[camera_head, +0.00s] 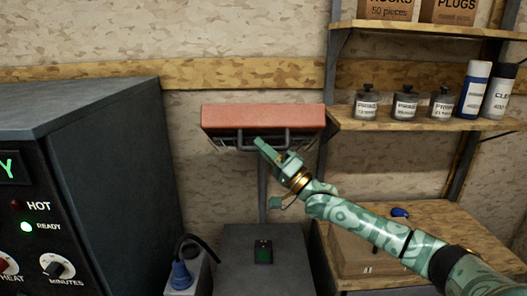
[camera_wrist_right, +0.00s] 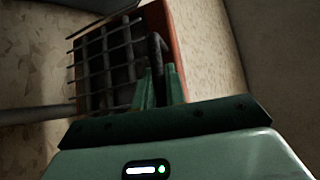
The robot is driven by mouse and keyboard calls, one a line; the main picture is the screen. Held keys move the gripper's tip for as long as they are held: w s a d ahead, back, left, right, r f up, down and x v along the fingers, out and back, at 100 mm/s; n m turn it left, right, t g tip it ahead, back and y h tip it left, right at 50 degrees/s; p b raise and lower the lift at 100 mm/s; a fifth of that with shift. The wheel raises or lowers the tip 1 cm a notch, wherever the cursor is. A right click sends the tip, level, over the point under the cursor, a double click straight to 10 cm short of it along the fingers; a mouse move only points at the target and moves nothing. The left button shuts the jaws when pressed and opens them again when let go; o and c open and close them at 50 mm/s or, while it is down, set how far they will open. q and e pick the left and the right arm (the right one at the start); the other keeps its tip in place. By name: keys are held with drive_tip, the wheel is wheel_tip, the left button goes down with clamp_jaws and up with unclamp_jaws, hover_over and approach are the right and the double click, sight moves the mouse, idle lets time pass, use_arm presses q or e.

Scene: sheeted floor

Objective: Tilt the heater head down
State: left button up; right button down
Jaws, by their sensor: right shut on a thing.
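The heater head (camera_head: 262,116) is a red box with a dark wire grille, held on a grey post (camera_head: 262,190) against the back wall. A dark bar handle (camera_head: 263,130) runs along its front. My right gripper (camera_head: 268,147) is at the front of the head, shut on the handle. In the right wrist view, the green fingers (camera_wrist_right: 158,88) close around the handle bar (camera_wrist_right: 158,50) beside the grille (camera_wrist_right: 105,65). The exact contact is dark and partly hidden by the fingers. My left gripper is not in view.
A dark oven-like cabinet (camera_head: 85,150) with knobs and lights stands at left. A wooden shelf (camera_head: 425,124) with jars and bottles is at right. A blue plug (camera_head: 181,274) and a small dark switch box (camera_head: 263,251) are below the head.

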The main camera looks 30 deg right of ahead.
drive_tip(key=shift+f, duration=0.2)
drive_tip(key=c, duration=1.5)
unclamp_jaws()
drive_tip(key=shift+o, duration=0.2)
drive_tip(key=v, duration=1.6)
drive_tip(key=shift+s+f, duration=0.1)
